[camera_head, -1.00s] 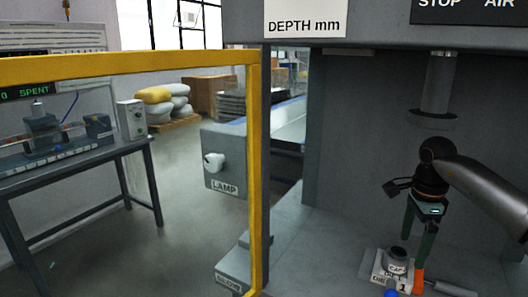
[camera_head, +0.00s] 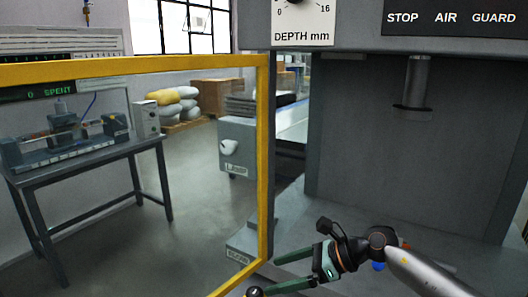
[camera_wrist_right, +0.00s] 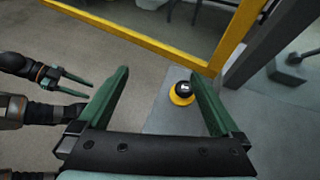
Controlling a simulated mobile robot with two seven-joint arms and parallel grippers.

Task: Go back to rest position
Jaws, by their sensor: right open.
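My right gripper (camera_head: 272,276) is low in the head view, in front of the press opening. Its two green fingers are spread and point left. In the right wrist view the same gripper (camera_wrist_right: 160,76) is open, with nothing between its fingers. My left gripper (camera_wrist_right: 90,91) shows at the left edge of the right wrist view. Its green fingers are apart and empty. The left gripper cannot be made out in the head view.
A yellow guard frame (camera_head: 263,160) stands left of the right gripper. A black button on a yellow base (camera_wrist_right: 182,92) lies beyond the fingers. The press ram (camera_head: 417,85) hangs above. A blue knob (camera_head: 378,266) shows behind my wrist. A bench (camera_head: 90,160) stands far left.

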